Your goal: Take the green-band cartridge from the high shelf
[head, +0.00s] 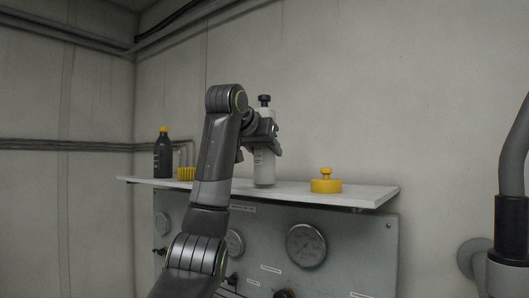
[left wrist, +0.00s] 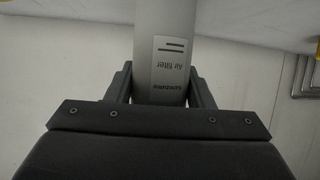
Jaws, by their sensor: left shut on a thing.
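A white cylindrical cartridge (head: 264,170) with a black knob on top stands upright at the high white shelf (head: 365,195) in the head view; its foot appears to be on the shelf. No green band shows on the side I see. My left gripper (head: 266,143) is around its upper body. In the left wrist view, the cartridge (left wrist: 165,25) lies between the two fingers of my left gripper (left wrist: 160,85), shut on it. Its label reads "Air filter", upside down. My right gripper is not in view.
On the shelf stand a dark bottle with a yellow cap (head: 163,155), a yellow ribbed piece (head: 186,174) by bent metal tubes, and a yellow knobbed weight-like piece (head: 326,184) to the right. A gauge panel (head: 350,240) is below. A bare wall is behind.

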